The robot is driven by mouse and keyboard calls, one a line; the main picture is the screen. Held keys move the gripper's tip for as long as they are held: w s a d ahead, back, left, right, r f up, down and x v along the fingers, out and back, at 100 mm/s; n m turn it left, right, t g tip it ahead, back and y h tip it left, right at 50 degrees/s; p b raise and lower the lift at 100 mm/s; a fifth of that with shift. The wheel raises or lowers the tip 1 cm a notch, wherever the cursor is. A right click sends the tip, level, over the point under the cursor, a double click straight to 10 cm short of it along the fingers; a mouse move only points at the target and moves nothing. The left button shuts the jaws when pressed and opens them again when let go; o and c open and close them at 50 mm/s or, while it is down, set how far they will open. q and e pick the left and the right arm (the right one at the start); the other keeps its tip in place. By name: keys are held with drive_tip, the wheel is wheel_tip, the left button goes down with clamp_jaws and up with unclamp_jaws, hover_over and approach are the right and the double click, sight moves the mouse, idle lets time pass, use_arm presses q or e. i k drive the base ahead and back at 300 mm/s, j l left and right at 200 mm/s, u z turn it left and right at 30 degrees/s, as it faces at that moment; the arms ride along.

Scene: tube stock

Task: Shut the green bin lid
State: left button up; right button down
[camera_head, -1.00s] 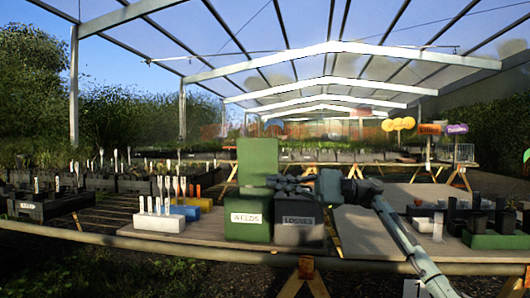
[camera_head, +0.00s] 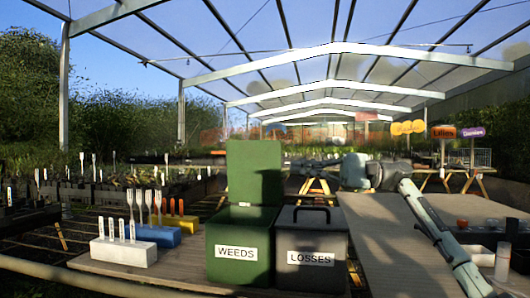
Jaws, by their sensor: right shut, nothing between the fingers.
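The green bin (camera_head: 223,224), labelled WEEDS, stands on the bench left of the grey bin. Its green lid (camera_head: 252,162) stands upright at the back, so the bin is open; a dark shadow falls on the lid's right part. My right gripper (camera_head: 318,168) reaches in from the right at about the lid's height. It is shut and empty, to the right of the lid and apart from it in the picture. Its fingers are small and hard to make out against the background. My left gripper is not in view.
The grey bin (camera_head: 310,240), labelled LOSSES, has a closed lid with a handle and stands beside the green bin. A white block (camera_head: 122,252) with several labels and blue and yellow blocks stand left. The bench (camera_head: 390,240) is mostly bare right of the bins.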

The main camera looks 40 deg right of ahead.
sight(254, 167)
drive_tip(key=i+l, duration=0.75)
drive_tip(key=l, duration=0.25)
